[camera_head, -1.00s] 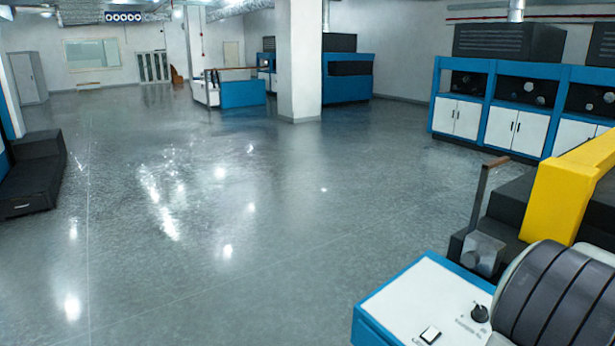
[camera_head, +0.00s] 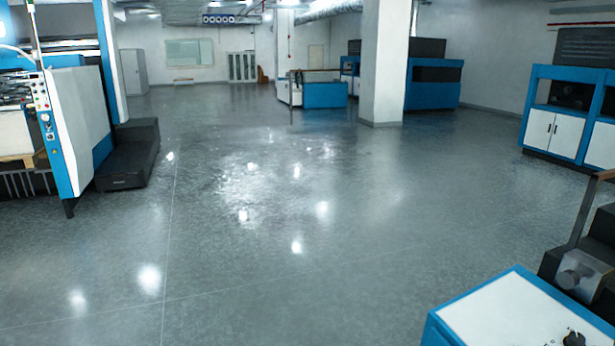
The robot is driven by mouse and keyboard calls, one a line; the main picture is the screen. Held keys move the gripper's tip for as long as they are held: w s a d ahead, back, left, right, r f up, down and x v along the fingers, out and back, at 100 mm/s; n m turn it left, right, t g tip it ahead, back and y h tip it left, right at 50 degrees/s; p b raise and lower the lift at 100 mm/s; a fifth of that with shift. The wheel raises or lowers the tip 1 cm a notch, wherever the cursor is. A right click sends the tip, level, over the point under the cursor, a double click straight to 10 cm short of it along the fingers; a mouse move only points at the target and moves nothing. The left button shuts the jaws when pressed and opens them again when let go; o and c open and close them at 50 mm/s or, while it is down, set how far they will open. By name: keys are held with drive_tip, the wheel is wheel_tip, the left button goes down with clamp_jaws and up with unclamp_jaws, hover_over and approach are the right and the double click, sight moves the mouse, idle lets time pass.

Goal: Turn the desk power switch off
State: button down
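A desk-like machine top (camera_head: 515,312), white with a blue edge, is at the bottom right, cut off by the frame. A black knob (camera_head: 573,340) shows on it at the bottom edge. No power switch can be made out in the current view. My gripper is not in view.
A dark machine part with a grey block (camera_head: 583,272) and an upright lever (camera_head: 590,205) stands at the right edge. A blue and white machine with a button panel (camera_head: 45,115) and a dark step (camera_head: 128,160) stand at the left. A pillar (camera_head: 384,65) and a blue-white desk (camera_head: 325,95) are farther back. The middle floor is clear.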

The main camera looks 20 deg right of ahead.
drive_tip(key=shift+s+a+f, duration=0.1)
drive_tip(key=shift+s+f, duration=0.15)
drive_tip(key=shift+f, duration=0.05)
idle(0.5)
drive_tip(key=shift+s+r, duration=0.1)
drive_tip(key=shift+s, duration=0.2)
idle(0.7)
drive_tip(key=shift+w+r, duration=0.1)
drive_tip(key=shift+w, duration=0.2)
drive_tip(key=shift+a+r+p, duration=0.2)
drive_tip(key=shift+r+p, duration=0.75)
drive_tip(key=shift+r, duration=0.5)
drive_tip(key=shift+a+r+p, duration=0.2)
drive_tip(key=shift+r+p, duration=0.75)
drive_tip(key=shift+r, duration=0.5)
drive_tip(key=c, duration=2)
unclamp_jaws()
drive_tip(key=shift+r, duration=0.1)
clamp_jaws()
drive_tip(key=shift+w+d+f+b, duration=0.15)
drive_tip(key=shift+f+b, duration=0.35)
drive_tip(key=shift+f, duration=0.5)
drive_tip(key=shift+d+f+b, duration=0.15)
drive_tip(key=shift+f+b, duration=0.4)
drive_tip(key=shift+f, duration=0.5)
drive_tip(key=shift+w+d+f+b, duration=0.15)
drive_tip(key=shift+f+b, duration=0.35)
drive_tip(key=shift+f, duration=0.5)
